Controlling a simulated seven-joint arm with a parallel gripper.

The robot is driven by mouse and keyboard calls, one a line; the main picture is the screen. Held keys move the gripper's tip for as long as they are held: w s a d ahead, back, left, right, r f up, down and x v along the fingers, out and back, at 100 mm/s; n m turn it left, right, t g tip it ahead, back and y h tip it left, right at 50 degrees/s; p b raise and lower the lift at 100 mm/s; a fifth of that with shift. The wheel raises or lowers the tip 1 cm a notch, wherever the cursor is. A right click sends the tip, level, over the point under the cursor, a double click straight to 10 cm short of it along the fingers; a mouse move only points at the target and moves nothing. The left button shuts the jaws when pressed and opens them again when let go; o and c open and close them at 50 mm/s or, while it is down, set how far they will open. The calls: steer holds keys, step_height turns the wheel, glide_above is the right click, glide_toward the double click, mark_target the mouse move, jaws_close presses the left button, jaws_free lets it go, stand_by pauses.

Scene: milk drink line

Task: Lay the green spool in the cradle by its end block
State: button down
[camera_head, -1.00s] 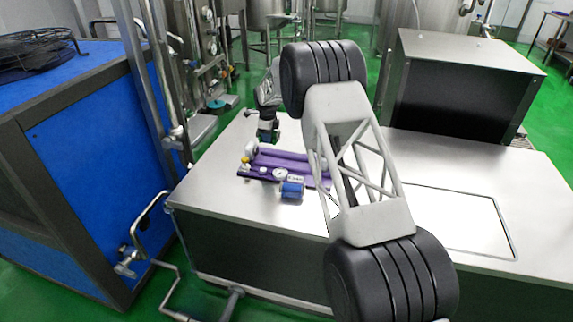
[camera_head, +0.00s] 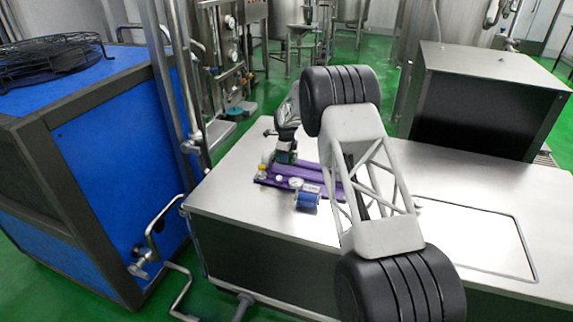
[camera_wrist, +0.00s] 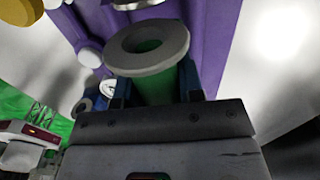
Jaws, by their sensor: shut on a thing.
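The green spool (camera_wrist: 152,88) has a grey ring-shaped end flange and stands between my gripper's two blue fingertips in the wrist view. My gripper (camera_wrist: 155,84) is shut on it. In the head view my gripper (camera_head: 285,157) is at the back left of the purple cradle fixture (camera_head: 312,175), close over it. The spool is hard to make out there. In the wrist view the purple fixture (camera_wrist: 205,35) lies beyond the spool. I cannot tell the end block or whether the spool touches the fixture. My arm covers the fixture's right end.
A blue cylinder (camera_head: 306,200) and a round gauge (camera_head: 295,183) are at the fixture's front. A yellow knob (camera_head: 261,169) is at its left. A dark-fronted steel box (camera_head: 480,105) stands at the back right. The steel top (camera_head: 455,205) is bare right of my arm.

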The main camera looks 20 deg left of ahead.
mark_target(286, 169)
stand_by(0.3)
steer(key=shift+f, duration=1.85)
steer(key=shift+f, duration=0.15)
steer(key=c, duration=1)
jaws_free()
step_height(286, 169, up, 12)
steer(key=shift+r, duration=0.15)
